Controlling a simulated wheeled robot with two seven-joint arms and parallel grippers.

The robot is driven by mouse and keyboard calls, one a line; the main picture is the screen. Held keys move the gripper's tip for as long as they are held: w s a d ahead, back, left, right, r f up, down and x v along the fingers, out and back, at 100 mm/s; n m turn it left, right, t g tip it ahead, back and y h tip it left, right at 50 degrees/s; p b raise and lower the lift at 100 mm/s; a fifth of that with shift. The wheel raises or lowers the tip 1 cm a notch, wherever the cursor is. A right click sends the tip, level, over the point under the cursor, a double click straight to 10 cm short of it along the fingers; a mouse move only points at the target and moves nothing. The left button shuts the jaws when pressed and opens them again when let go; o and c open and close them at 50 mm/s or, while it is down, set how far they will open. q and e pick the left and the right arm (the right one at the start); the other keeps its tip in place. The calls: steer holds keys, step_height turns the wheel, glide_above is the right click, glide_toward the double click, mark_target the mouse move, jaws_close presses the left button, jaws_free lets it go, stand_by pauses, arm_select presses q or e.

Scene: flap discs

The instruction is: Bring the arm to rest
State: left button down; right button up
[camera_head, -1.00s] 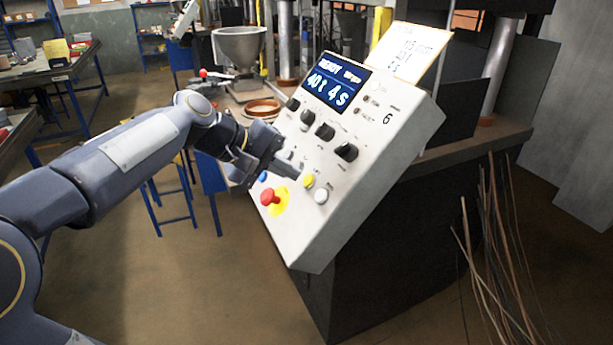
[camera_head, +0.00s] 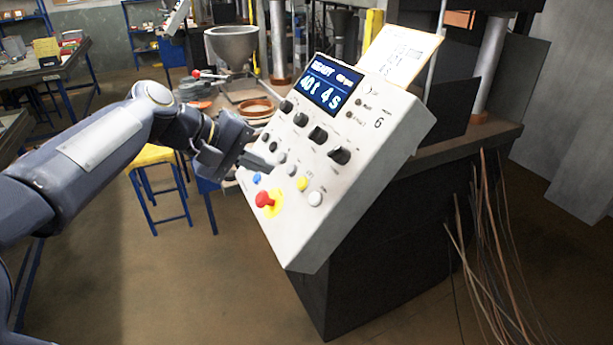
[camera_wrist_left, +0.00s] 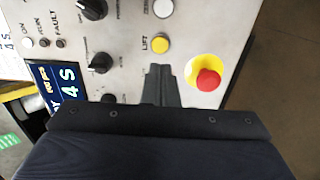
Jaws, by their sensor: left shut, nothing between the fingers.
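My left arm reaches in from the left in the head view. Its gripper (camera_head: 258,162) is shut and empty, in front of the left edge of a tilted grey control panel (camera_head: 300,235). The wrist view shows the shut fingertips (camera_wrist_left: 160,72) before the panel, just below the yellow LIFT button (camera_wrist_left: 160,43) and left of the red emergency stop (camera_wrist_left: 208,79). I cannot tell whether the fingertips touch the panel. In the head view, the red stop (camera_head: 264,199), yellow button (camera_head: 302,184) and blue button (camera_head: 257,179) are all uncovered. My right gripper is not in view.
The panel's display (camera_head: 332,84) reads READY, 40 t, 4 s. A yellow-topped stool (camera_head: 150,155) is below my arm. Loose rods (camera_head: 487,240) lean at the right. Floor at lower left is open.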

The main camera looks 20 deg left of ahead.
arm_select(q)
steer(key=s+d+f+m+g+y, duration=0.1)
steer(key=s+d+f+m, duration=0.3)
steer(key=s+f, duration=0.4)
steer(key=s+d+f+m+y, duration=0.1)
steer(key=s+d+f+m, duration=0.3)
steer(key=s+f, duration=0.5)
steer(key=s+d, duration=0.1)
steer(key=s, duration=0.2)
steer(key=shift+s+f+g+y, duration=0.15)
steer(key=shift+f+g+y, duration=0.1)
steer(key=shift+g+y, duration=0.15)
stand_by(1.4)
